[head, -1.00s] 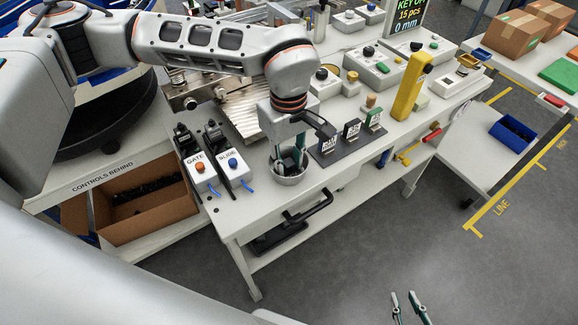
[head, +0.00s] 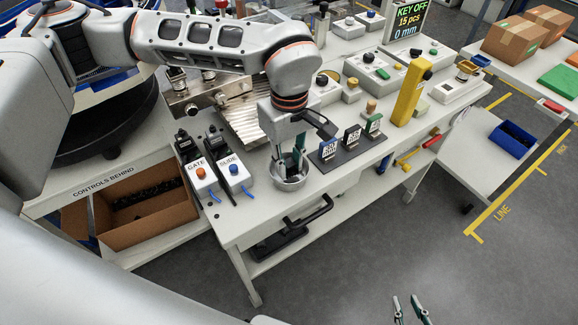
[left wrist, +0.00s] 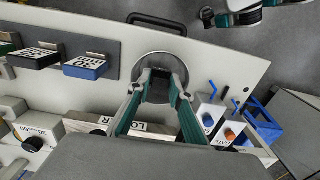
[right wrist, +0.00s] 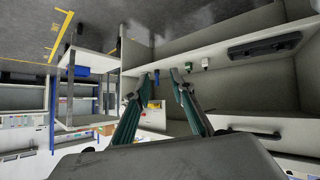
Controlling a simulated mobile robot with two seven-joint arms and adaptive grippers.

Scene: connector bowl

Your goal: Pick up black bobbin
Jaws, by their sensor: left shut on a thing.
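The metal bowl (head: 290,183) stands on the front of the white workbench. My left gripper (head: 290,172) reaches down into it from above. In the left wrist view, my left gripper (left wrist: 160,88) has its fingertips inside the bowl (left wrist: 181,64), shut on a dark piece, the black bobbin (left wrist: 159,84). The bobbin is mostly hidden by the fingers and shadow, and I cannot tell whether it touches the bowl floor. My right gripper (head: 410,306) is open and empty, over the floor in front of the bench. It also shows in the right wrist view (right wrist: 164,78).
A tag rack (head: 350,150) stands close on the right, with a yellow post (head: 411,92) beyond. A black handle (head: 312,211) sits below the front edge.

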